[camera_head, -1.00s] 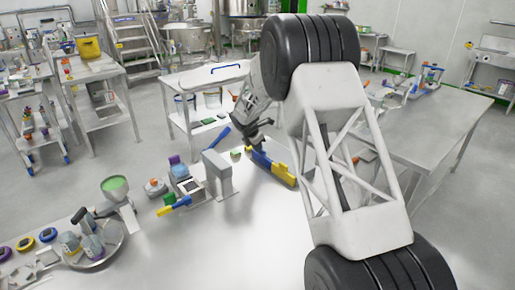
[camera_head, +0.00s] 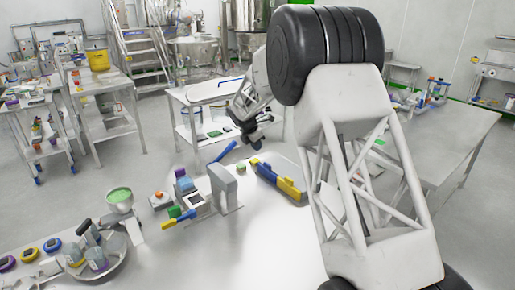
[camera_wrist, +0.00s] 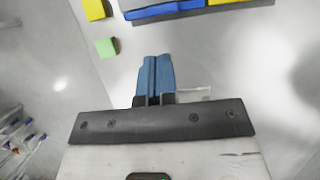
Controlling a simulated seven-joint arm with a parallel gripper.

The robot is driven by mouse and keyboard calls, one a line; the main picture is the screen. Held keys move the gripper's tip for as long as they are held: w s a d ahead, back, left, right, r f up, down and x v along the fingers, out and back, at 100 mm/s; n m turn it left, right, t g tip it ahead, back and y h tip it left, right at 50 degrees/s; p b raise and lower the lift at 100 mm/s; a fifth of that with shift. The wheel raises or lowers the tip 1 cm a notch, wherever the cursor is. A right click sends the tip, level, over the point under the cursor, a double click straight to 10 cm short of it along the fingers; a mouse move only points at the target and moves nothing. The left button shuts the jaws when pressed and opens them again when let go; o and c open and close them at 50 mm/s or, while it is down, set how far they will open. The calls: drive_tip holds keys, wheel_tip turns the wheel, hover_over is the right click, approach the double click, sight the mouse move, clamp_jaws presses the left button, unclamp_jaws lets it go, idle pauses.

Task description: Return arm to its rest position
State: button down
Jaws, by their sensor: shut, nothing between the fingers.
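My gripper (camera_wrist: 153,78) shows in the wrist view with its two blue fingers pressed together and nothing between them. In the head view my gripper (camera_head: 251,143) hangs above the far edge of the near steel table (camera_head: 250,235), partly hidden by my own arm. In the wrist view a blue and yellow block strip (camera_wrist: 170,10) lies ahead of the fingers, apart from them. A green block (camera_wrist: 106,47) and a yellow block (camera_wrist: 94,9) lie to the left.
The blue and yellow strip (camera_head: 280,181) lies near the table's far edge. A grey upright stand (camera_head: 222,186), a green-topped funnel (camera_head: 119,200) and a round metal tray (camera_head: 95,265) stand to the left. Another bench (camera_head: 455,130) is at the right. The table's front middle is clear.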

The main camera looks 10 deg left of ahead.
drive_tip(key=s+d+r+m+y, duration=0.1)
drive_tip(key=s+d+r+m, duration=0.7)
drive_tip(key=s+d, duration=0.55)
drive_tip(key=s+d+r+m, duration=0.6)
drive_tip(key=s+d+r, duration=0.4)
drive_tip(key=s, duration=0.6)
drive_tip(key=s+d+f+m, duration=0.1)
drive_tip(key=s+d+m, duration=0.2)
drive_tip(key=s, duration=0.8)
drive_tip(key=s+d+f+m+y, duration=0.1)
drive_tip(key=s+d+m, duration=0.2)
drive_tip(key=s, duration=0.9)
drive_tip(key=s+d+f+m+y, duration=0.1)
drive_tip(key=s+d+f+m, duration=0.1)
drive_tip(key=s+m, duration=0.5)
drive_tip(key=s+d, duration=0.1)
drive_tip(key=s, duration=0.3)
drive_tip(key=shift+s+d+g, duration=0.25)
drive_tip(key=shift+g, duration=0.05)
